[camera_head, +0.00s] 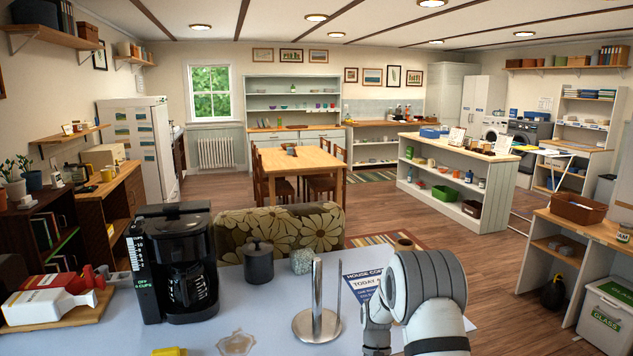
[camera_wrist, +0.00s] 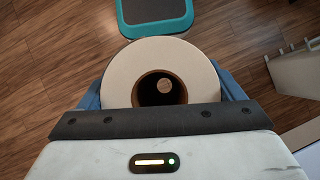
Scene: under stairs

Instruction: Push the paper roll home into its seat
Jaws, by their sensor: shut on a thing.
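The paper roll (camera_wrist: 120,70) is white with a brown cardboard core, seen end-on in the wrist view. My gripper (camera_wrist: 162,82) is shut on it, with a blue finger at each side; the dark bar of the gripper hides its lower part. A small pale round spot shows inside the dark core. In the head view, a metal holder with an upright post (camera_head: 317,285) and round base stands on the grey counter, with a thin side rod; the post is bare. My arm is to its right and hides the gripper; I cannot make out the roll there.
A coffee maker (camera_head: 178,262), a dark lidded pot (camera_head: 259,262) and a speckled block (camera_head: 302,260) stand left of the holder on the counter (camera_head: 265,315). A printed sheet (camera_head: 362,287) lies behind my arm. The wrist view shows wooden floor and a teal-edged object (camera_wrist: 155,12).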

